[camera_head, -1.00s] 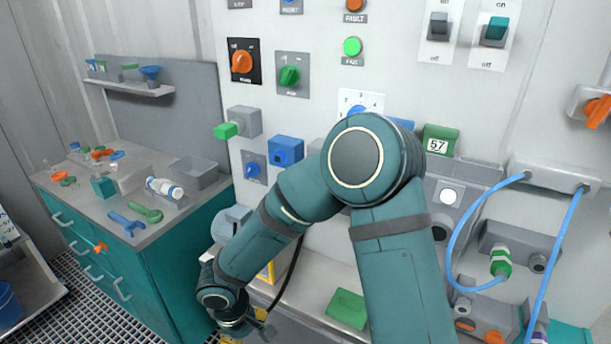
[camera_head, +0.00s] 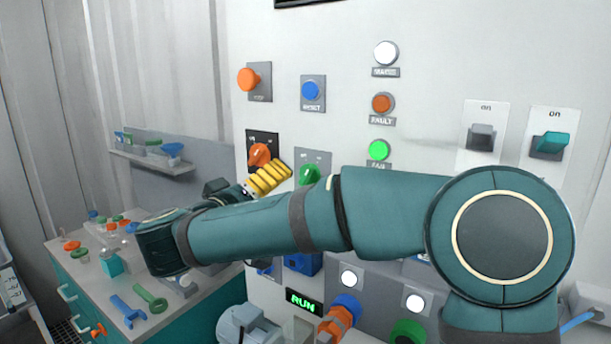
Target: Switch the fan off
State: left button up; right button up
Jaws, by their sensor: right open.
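On the wall panel, a green lamp (camera_head: 379,150) looks lit above a label that seems to read FAN. A green rotary knob (camera_head: 309,174) on a grey plate is partly covered by my arm. An orange rotary knob (camera_head: 259,155) on a black plate sits to its left. My right gripper (camera_head: 272,177) has yellow ribbed fingers, close in front of the panel in the picture, just below the orange knob and left of the green knob. It is open, with nothing seen in it. I cannot tell whether it touches a knob. My left gripper is not in view.
An orange push button (camera_head: 249,79), a blue RESET button (camera_head: 311,90) and two rocker switches (camera_head: 481,138) (camera_head: 549,145) are on the panel. A green RUN display (camera_head: 303,301) is below my arm. A workbench (camera_head: 85,262) with small tools stands left.

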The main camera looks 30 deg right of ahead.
aim_at(303, 176)
jog(key=x, duration=1)
jog(key=shift+w+d+p, duration=0.2)
jog(key=shift+p, duration=0.1)
jog(key=shift+c, duration=0.3)
jog(key=c, duration=1.1)
